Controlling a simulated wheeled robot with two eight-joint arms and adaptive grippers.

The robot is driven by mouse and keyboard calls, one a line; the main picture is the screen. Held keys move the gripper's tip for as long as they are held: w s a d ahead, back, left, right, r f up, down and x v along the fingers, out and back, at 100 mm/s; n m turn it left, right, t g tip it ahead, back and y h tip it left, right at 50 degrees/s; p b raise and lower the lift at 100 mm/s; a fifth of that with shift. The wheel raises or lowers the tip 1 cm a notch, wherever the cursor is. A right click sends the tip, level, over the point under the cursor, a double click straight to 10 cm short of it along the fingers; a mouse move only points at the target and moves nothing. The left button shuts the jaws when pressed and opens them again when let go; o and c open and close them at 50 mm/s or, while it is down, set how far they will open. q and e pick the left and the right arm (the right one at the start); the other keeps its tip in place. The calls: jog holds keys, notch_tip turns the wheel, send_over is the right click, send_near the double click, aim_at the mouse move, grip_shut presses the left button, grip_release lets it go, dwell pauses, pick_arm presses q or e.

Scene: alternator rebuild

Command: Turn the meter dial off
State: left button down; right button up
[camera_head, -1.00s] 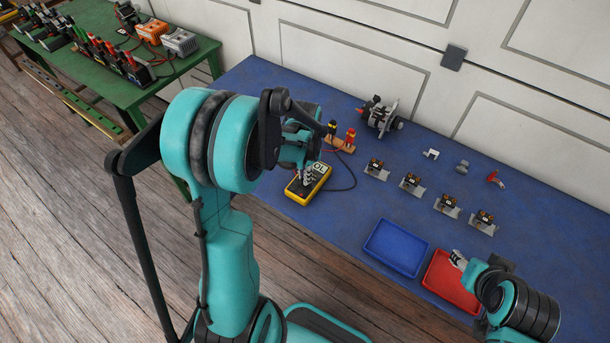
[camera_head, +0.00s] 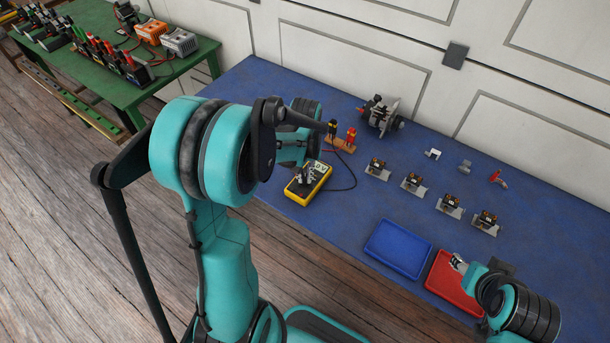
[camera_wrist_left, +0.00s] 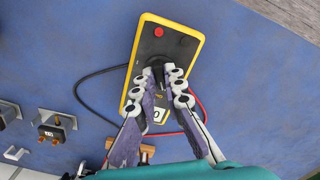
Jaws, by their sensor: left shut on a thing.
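The yellow and black meter (camera_head: 323,180) lies on the blue table, with its small pale display toward the back. In the left wrist view the meter (camera_wrist_left: 184,45) has a red button near its top. The dark dial (camera_wrist_left: 154,72) is at its middle, partly hidden by my fingers. My left gripper (camera_wrist_left: 166,68) is shut on the dial from above; it also shows in the head view (camera_head: 306,176). My right gripper (camera_head: 457,262) is over the red tray; its fingers are too small to judge.
Red and black leads run from the meter to a wooden block (camera_head: 341,144). A blue tray (camera_head: 397,250) and a red tray (camera_head: 452,287) lie at the front. Several small parts and an alternator piece (camera_head: 381,117) stand farther back. Bare table lies right of the meter.

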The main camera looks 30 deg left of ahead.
aim_at(305, 178)
pick_arm(q)
jog(key=n, duration=0.6)
jog(key=shift+n+b, duration=0.3)
jog(key=n, duration=0.5)
dwell(0.4)
jog(key=c, duration=1.6)
grip_release()
notch_tip(305, 178, up, 12)
